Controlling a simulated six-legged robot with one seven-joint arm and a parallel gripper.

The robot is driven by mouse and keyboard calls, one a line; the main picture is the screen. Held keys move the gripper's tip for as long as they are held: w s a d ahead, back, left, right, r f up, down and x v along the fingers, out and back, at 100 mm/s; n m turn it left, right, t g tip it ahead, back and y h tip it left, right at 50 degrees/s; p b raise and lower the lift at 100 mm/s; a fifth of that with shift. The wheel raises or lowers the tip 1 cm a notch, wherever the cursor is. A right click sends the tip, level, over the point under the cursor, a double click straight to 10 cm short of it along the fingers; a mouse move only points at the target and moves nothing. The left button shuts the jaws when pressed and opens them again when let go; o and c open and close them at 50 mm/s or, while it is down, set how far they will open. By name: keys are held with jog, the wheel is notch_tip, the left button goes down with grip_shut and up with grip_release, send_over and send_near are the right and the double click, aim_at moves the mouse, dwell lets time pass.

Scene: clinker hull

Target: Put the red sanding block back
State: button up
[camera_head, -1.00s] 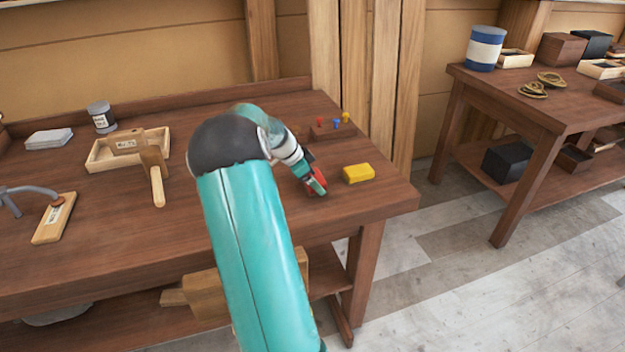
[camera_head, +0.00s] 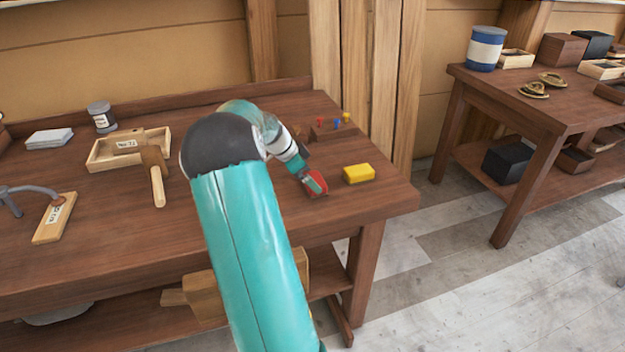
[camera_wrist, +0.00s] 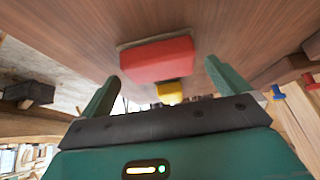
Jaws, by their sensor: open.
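The red sanding block (camera_head: 318,187) lies on the workbench top near its right front corner, partly covered by my gripper in the head view. In the wrist view the red block (camera_wrist: 158,60) lies flat on the wood, just beyond the fingertips. My gripper (camera_head: 312,182) is low over the bench at the block. In the wrist view its two fingers (camera_wrist: 160,78) are apart with nothing gripped between them.
A yellow block (camera_head: 358,173) lies just right of the red one. Behind stands a small rack (camera_head: 325,133) with red, blue and yellow knobs. A clamp on a labelled board (camera_head: 55,218) is at the left. The bench's right edge is near.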

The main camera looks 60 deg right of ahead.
jog(key=v, duration=0.9)
jog(key=w+a+r+n+t+y, duration=0.1)
jog(key=w+a+r+n+t, duration=0.2)
jog(key=a, duration=0.6)
jog(key=w+a+r+n+t, duration=0.1)
jog(key=a+r+n, duration=0.1)
jog(key=a+n, duration=0.5)
jog(key=w+a+r+n+t+y, duration=0.1)
jog(key=w+a+r+n+t, duration=0.15)
jog(key=a, duration=0.85)
jog(key=s+a+n+t+y, duration=0.1)
jog(key=s+a+n, duration=0.3)
jog(key=a, duration=0.4)
jog(key=s+a+n+t, duration=0.1)
jog(key=s+a+n, duration=0.3)
jog(key=a, duration=0.5)
jog(key=s+a+n+t+y, duration=0.1)
jog(key=s+a+n, duration=0.3)
jog(key=a, duration=0.5)
jog(key=shift+n+t+y, duration=0.3)
jog(key=shift+n+t, duration=0.05)
jog(key=shift+n, duration=0.9)
jog(key=shift+a, duration=0.1)
